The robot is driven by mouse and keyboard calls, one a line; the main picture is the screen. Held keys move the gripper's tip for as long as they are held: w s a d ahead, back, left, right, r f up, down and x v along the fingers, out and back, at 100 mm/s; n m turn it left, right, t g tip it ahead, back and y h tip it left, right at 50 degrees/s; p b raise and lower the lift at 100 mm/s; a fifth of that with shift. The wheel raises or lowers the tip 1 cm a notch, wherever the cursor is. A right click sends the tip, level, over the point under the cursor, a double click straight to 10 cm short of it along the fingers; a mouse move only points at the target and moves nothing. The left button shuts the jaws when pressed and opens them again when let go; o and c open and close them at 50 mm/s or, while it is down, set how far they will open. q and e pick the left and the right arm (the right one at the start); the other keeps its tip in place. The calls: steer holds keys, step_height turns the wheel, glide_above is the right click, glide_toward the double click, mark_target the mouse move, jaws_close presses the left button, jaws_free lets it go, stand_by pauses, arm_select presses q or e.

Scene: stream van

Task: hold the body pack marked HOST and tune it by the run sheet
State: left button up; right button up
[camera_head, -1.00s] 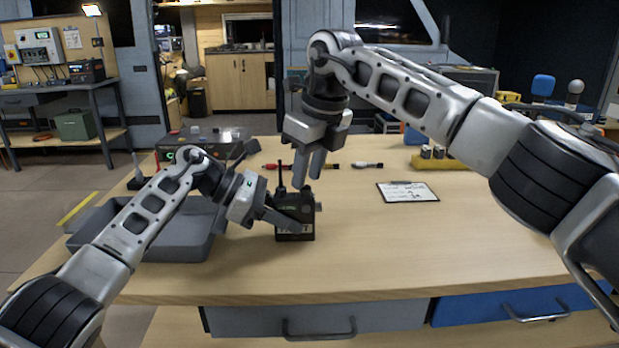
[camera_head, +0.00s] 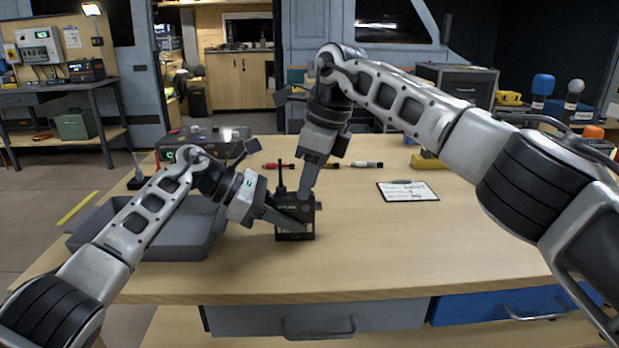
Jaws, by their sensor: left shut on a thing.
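The dark body pack (camera_head: 296,235) stands upright on the table near the middle, its thin antenna pointing up. A small green display shows near its top; I cannot read its markings. My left gripper (camera_head: 290,218) reaches in from the left and is shut on the pack, a finger crossing its front. My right gripper (camera_head: 307,190) points down at the top of the pack, its tips at or just over it; I cannot tell whether they touch or how far apart they are. A clipboard sheet (camera_head: 407,191) with handwriting, too small to read for sure, lies to the right.
A grey tray (camera_head: 175,245) lies left of the pack, partly behind my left arm. A receiver box (camera_head: 210,140) stands at the back left. Several markers (camera_head: 367,164) lie behind the pack. Microphones (camera_head: 541,88) stand at the back right. The table's front right is clear.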

steer(key=c, duration=0.6)
steer(key=shift+m+t, duration=0.3)
steer(key=shift+m, duration=1.1)
steer(key=shift+s+a+m+t+h, duration=0.15)
steer(key=shift+m+t+h, duration=0.15)
steer(key=shift+m, duration=1.1)
steer(key=o, duration=0.6)
steer(key=shift+r, duration=3.05)
